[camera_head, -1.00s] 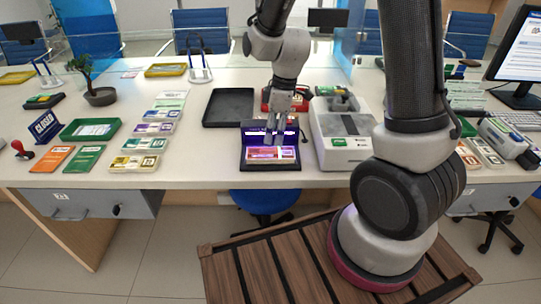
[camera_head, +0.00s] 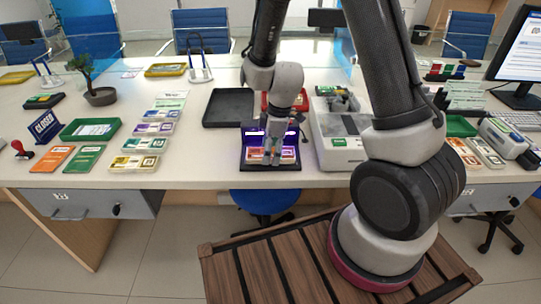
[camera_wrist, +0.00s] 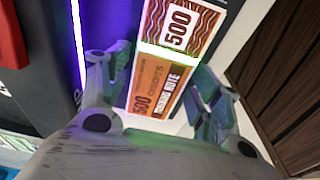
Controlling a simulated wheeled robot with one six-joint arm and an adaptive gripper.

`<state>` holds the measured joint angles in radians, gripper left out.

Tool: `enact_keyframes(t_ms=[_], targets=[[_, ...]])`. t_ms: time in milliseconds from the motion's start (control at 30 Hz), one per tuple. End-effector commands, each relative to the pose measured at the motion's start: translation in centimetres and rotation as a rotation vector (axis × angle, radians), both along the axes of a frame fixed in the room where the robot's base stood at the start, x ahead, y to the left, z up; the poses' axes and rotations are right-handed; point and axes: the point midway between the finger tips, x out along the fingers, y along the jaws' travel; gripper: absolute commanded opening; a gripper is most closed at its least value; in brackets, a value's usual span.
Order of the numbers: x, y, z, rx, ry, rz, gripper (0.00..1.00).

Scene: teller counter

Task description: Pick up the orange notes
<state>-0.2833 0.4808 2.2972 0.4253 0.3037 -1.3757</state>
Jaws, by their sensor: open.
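The orange notes (camera_wrist: 165,68) lie in the black note checker (camera_head: 247,165), lit by a purple light strip. They also show in the head view (camera_head: 288,154) on both sides of my gripper. They are printed with "500" and "BANKING NOTE" in the wrist view, with a paper band across them. My gripper (camera_head: 272,160) is low over the notes; in the wrist view its two fingers (camera_wrist: 160,78) stand open on either side of them. Whether the fingertips touch the checker's bed is hidden.
A black tray (camera_head: 229,107) lies behind the checker and a red object (camera_head: 300,103) stands behind it. A white counting machine (camera_head: 338,150) is close on the right. Banded notes (camera_head: 135,163) lie in a column to the left, with clear counter between.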

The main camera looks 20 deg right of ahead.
Motion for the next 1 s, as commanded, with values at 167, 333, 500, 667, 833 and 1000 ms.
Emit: enact_keyframes(t_ms=[167,333,500,667,833,1000], targets=[[0.0,0.0,0.0,0.000,0.000,0.000,0.35],[0.0,0.0,0.0,0.000,0.000,0.000,0.24],[0.0,0.0,0.2,0.000,0.000,0.000,0.24],[0.0,0.0,1.4,0.002,-0.002,0.001,0.24],[0.1,0.1,4.4,0.002,-0.004,0.002,0.24],[0.1,0.0,7.7,0.002,-0.005,0.001,0.24]])
